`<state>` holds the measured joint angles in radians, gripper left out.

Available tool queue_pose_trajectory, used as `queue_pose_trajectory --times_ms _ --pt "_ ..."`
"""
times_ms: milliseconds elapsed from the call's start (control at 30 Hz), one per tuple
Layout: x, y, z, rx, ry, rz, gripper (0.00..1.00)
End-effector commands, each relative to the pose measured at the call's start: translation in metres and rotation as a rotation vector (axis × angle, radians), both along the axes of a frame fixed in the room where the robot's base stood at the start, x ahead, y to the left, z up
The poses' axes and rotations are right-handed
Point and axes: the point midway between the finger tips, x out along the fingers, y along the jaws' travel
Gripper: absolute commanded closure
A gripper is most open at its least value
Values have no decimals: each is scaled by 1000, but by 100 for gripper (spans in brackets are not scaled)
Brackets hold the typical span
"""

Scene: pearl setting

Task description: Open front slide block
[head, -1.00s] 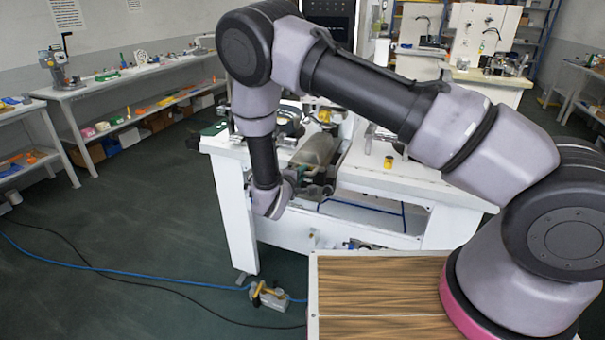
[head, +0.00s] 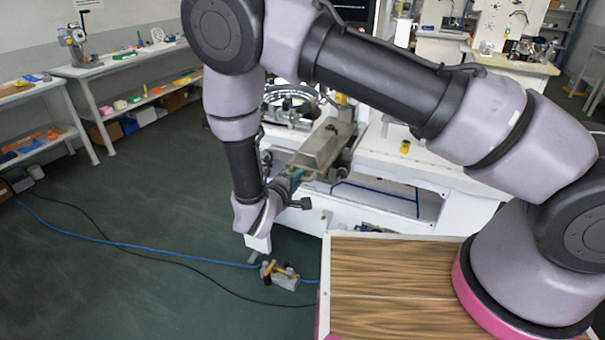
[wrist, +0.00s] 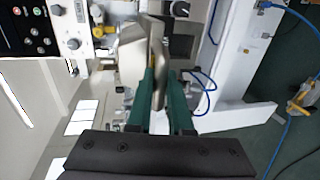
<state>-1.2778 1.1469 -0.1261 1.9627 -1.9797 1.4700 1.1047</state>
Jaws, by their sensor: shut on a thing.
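The front slide block is a long grey metal piece (head: 328,143) at the front of the white machine table. It reaches out toward the table's near left edge. My gripper (head: 292,181) is at its near end, with green fingers partly hidden by my wrist. In the wrist view, the green fingers of my gripper (wrist: 162,100) are closed around a thin grey metal part of the slide block (wrist: 158,60). The exact contact is blurred there.
The white machine table (head: 395,160) stands right of my gripper, with a small yellow piece (head: 405,146) on top. A yellow and grey fitting (head: 280,274) with a blue hose lies on the floor below. Side shelves stand at left; open floor lies between.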

Motion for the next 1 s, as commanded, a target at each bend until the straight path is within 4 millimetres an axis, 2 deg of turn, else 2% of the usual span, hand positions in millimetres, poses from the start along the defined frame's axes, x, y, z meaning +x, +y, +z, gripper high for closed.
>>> queue_pose_trajectory --times_ms 133,167,200,233,633,767,1000 --pt "0 0 -1 -1 2 1 100" --pt "0 0 -1 -1 2 1 74" --pt "0 0 -1 -1 2 1 59" --pt "0 0 -1 -1 2 1 52" --pt "-5 2 1 0 1 1 52" --pt "-23 9 5 0 0 3 52" --pt "-69 26 16 1 1 4 52"
